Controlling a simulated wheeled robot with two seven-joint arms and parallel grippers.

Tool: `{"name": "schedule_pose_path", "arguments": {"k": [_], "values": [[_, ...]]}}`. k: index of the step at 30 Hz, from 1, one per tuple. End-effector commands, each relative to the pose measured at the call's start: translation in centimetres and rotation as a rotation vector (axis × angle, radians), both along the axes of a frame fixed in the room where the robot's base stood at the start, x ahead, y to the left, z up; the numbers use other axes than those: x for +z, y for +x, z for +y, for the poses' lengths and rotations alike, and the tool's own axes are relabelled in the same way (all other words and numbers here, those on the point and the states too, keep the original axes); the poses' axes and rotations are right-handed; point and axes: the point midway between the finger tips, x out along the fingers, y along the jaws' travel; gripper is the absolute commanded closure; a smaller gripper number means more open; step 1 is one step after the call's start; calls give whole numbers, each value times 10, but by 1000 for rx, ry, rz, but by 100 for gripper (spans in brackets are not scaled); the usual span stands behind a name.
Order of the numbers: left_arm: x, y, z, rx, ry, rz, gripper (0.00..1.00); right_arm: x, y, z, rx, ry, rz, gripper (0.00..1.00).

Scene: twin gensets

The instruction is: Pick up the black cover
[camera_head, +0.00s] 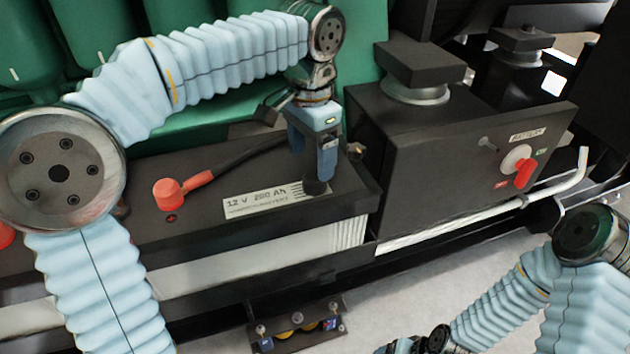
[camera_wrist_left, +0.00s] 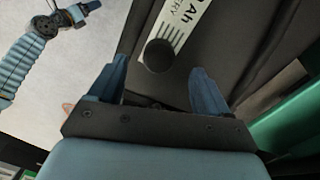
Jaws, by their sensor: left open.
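The black cover (camera_head: 316,187) is a small round dark cap on top of the battery (camera_head: 140,222), at the right end of its white label. My left gripper (camera_head: 313,172) points down over the cover with its two blue fingers apart. In the left wrist view the cover (camera_wrist_left: 158,55) shows as a black disc between the open fingers (camera_wrist_left: 158,68), with clear space on both sides. I cannot tell how far the fingertips are above the battery top. My right gripper (camera_wrist_left: 90,6) shows small in the left wrist view; its fingers are not clear.
A red terminal cap (camera_head: 168,193) with a cable stands left on the battery. A dark box (camera_head: 430,150) with a red rotary switch (camera_head: 524,172) stands close to the right. Green machinery (camera_head: 215,115) rises behind. A small dark tray (camera_head: 280,345) lies below on light floor.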

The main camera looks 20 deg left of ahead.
Motion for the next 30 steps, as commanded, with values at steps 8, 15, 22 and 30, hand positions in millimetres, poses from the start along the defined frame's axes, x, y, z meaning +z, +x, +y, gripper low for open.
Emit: {"name": "schedule_pose_path", "arguments": {"k": [8,15,22,30], "values": [[-40,6,-4,2,2,4,22,-3,0,0,0,0,-1,22],[-53,6,-4,2,1,1,22,-4,0,0,-1,0,-1,22],[-53,6,-4,1,1,1,37,-4,0,0,0,0,-1,22],[-53,6,-5,1,1,1,79,-4,0,0,-1,0,-1,22]]}}
